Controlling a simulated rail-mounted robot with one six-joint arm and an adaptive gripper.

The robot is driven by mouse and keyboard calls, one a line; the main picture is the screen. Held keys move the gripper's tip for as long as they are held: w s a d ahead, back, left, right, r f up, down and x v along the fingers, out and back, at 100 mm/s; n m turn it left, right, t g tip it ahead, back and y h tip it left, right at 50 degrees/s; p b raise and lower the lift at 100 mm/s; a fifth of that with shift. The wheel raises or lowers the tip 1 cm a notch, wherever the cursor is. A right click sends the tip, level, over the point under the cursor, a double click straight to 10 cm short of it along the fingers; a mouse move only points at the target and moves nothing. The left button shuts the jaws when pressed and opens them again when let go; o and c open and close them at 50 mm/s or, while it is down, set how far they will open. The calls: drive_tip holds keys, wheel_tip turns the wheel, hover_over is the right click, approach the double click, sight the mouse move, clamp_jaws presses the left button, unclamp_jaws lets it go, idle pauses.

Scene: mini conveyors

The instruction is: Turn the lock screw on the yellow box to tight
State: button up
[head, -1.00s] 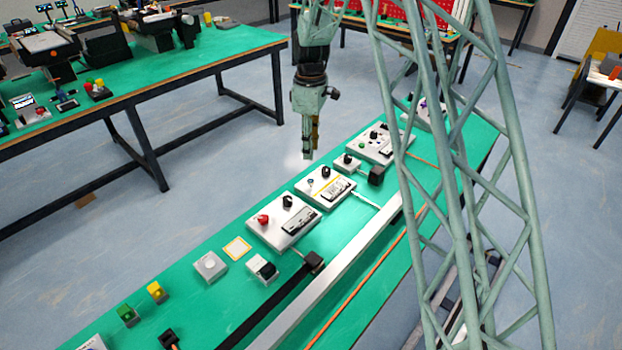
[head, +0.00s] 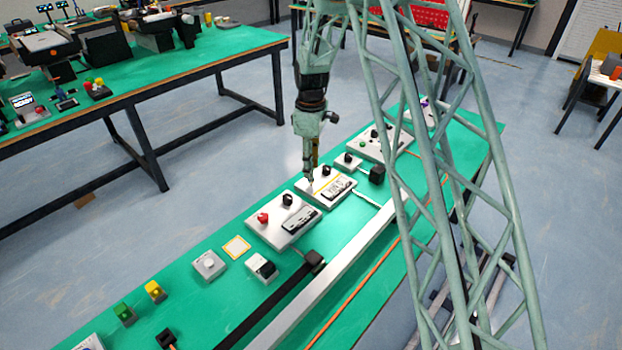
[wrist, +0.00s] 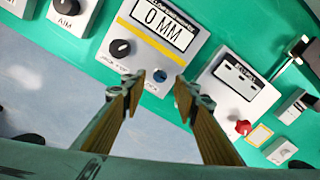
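A white box with a yellow stripe (head: 342,182) stands on the green bench; in the wrist view the box (wrist: 196,18) shows a "0 MM" display. It has a black knob (wrist: 120,48) and a small blue-grey round screw (wrist: 159,76) near its lower edge. The screw's tightness cannot be told. My gripper (head: 311,183) is over the box's near left part and hides the screw in the head view. In the wrist view my gripper (wrist: 157,82) is open, its two yellowish fingers apart with the screw showing between their tips. Contact cannot be told.
A white box with a red knob (head: 263,217) stands beside it, nearer the camera. A smaller box with a black knob (head: 347,161) stands on the far side. A yellow block (head: 155,291) and a green block (head: 124,313) sit at the near left. A grey rail runs alongside.

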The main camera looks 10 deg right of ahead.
sight(311, 182)
drive_tip(key=shift+f+b, duration=0.35)
drive_tip(key=shift+f, duration=2.1)
drive_tip(key=shift+c, duration=0.7)
drive_tip(key=c, duration=0.7)
